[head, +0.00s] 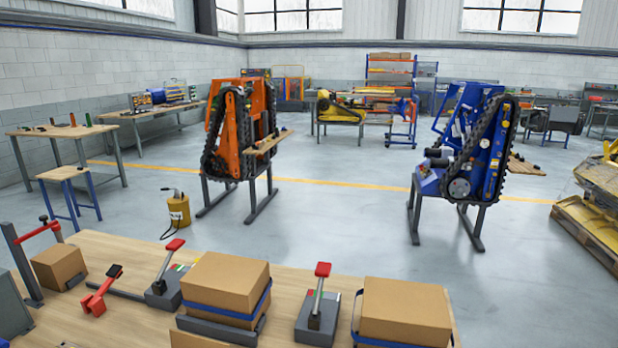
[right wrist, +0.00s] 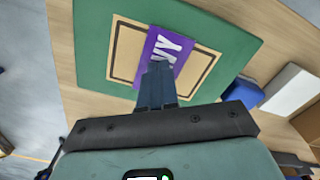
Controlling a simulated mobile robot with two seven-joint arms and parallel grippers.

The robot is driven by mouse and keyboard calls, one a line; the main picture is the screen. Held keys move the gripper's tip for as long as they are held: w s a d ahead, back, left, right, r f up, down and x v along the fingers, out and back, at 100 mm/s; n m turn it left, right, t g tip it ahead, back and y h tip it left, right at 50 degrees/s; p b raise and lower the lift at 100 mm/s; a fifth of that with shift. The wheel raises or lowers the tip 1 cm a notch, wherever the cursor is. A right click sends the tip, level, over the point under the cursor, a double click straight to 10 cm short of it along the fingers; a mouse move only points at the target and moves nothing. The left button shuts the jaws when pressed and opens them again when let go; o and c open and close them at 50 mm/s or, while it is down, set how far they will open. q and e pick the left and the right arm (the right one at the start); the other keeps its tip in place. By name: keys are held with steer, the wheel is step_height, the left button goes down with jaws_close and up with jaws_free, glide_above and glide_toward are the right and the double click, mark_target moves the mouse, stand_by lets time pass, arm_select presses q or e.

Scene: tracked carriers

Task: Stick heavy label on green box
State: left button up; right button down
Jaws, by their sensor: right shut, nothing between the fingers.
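The green box (right wrist: 90,45) fills the upper part of the right wrist view. Its face has a tan patch (right wrist: 125,45) with a dark outline. A purple label (right wrist: 164,52) with white letters, of which "VY" can be read, lies over the middle of that patch. My right gripper (right wrist: 157,80) is shut, with its dark fingertips over the label's lower end, hiding part of it. I cannot tell whether the tips touch the label. Neither gripper nor the green box shows in the head view.
In the right wrist view, a blue object (right wrist: 243,93) and a white block (right wrist: 289,90) lie right of the box on the wooden table (right wrist: 65,40). In the head view, cardboard boxes (head: 226,285) and red-handled tools (head: 318,305) stand along the bench. Tracked carriers (head: 238,130) stand beyond.

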arm_select(q)
steer(key=r+p, duration=0.1)
steer(key=r, duration=0.1)
steer(key=w+r+p, duration=0.1)
steer(key=p, duration=0.1)
steer(key=r+p, duration=0.2)
steer(key=shift+w+r, duration=0.35)
steer(key=shift+w, duration=0.05)
arm_select(e)
step_height(320, 180, up, 7)
arm_select(q)
steer(key=shift+s, duration=0.1)
